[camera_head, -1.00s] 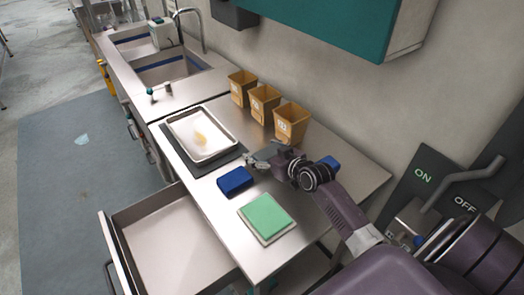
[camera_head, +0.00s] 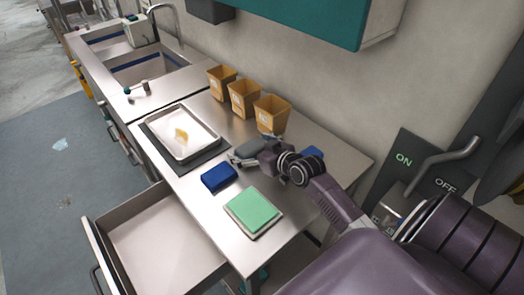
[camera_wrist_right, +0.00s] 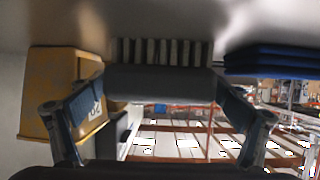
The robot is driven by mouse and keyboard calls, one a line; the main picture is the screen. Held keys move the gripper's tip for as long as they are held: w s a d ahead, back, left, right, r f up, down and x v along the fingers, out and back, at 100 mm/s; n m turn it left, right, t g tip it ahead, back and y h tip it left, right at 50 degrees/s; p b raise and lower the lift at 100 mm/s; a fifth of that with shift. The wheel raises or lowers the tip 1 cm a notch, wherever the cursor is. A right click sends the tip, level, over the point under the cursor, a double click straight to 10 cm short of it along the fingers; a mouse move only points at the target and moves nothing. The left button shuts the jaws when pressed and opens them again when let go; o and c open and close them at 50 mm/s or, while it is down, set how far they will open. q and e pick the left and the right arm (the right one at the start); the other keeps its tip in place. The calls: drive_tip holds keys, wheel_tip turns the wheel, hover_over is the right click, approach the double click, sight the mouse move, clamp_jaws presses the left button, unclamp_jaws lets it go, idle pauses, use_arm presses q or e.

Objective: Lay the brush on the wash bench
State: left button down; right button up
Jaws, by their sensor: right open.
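The brush (camera_head: 252,146) appears to be the grey piece at my right gripper on the steel worktop. In the right wrist view, its grey body (camera_wrist_right: 160,84) with a row of bristles (camera_wrist_right: 160,50) lies across between the fingers. My right gripper (camera_head: 250,153) is open around it; whether the fingers touch it I cannot tell. The fingers also show in the wrist view (camera_wrist_right: 162,92). The wash bench (camera_head: 165,92), with two sink basins and a tap, stands at the far left, beyond the worktop. My left gripper is out of view.
Three tan bins (camera_head: 243,98) line the wall behind the gripper. A metal tray (camera_head: 190,152) on a dark mat, a blue block (camera_head: 218,177) and a green pad (camera_head: 254,210) lie on the worktop (camera_head: 290,235). An open drawer (camera_head: 160,235) juts out in front.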

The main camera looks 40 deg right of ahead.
sight(256, 150)
drive_tip(key=b+v, duration=0.1)
drive_tip(key=v, duration=0.7)
drive_tip(key=shift+s, duration=0.25)
drive_tip(key=shift+s+r, duration=0.35)
drive_tip(key=shift+s, duration=0.1)
